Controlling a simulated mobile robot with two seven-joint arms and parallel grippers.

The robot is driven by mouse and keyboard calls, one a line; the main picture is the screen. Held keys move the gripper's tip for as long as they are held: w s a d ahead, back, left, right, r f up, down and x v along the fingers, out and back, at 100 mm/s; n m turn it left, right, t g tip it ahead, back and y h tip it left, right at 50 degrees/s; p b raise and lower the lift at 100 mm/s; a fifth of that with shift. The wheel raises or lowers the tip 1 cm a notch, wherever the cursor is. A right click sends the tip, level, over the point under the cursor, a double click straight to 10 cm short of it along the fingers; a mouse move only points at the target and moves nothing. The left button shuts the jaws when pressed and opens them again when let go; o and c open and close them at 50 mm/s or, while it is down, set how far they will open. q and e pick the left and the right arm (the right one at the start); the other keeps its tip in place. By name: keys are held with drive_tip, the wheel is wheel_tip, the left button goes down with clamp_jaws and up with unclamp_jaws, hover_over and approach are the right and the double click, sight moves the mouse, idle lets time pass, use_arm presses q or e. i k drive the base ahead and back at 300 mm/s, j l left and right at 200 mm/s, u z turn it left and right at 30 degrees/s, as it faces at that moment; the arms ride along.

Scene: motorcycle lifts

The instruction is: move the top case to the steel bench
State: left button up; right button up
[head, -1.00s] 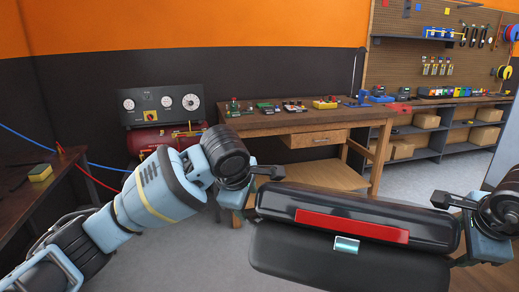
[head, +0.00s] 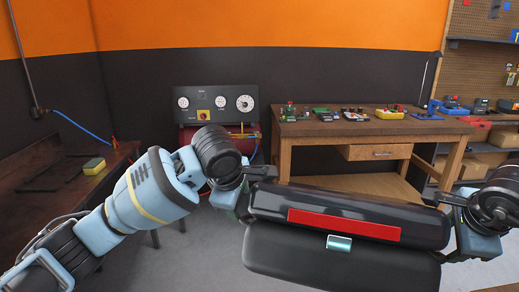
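The top case (head: 350,207), black with a red reflector strip and a silver latch, hangs across the lower middle of the head view. My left gripper (head: 245,192) is at its left end, a dark finger lying along the upper edge; it appears shut on the case. My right gripper (head: 455,212) is at the right end in the same way. The case is held clear of the floor, slightly tilted; the inner fingers are partly hidden. A dark bench (head: 40,207) stands at the left; I cannot tell for certain that its top is steel.
A yellow-and-dark sponge-like block (head: 94,166) and dark flat bars lie on the dark bench. A gauge panel with a red compressor (head: 190,138) stands in the corner. A wooden workbench (head: 350,129) with small parts is behind the case. Grey floor is free between the benches.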

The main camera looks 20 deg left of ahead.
sight(17, 219)
drive_tip(key=i+j+u, duration=0.2)
drive_tip(key=i+u, duration=0.3)
drive_tip(key=i+j+u, duration=0.1)
drive_tip(key=i+u, duration=0.25)
drive_tip(key=u, duration=0.15)
drive_tip(key=i+u, duration=0.35)
drive_tip(key=u, duration=0.15)
drive_tip(key=i+l+u, duration=0.15)
drive_tip(key=i+u, duration=0.35)
drive_tip(key=i+l+u, duration=0.25)
drive_tip(key=u, duration=0.2)
drive_tip(key=i+l+u, duration=0.15)
drive_tip(key=u, duration=0.25)
drive_tip(key=i+l+u, duration=0.55)
drive_tip(key=u, duration=0.3)
drive_tip(key=l, duration=0.1)
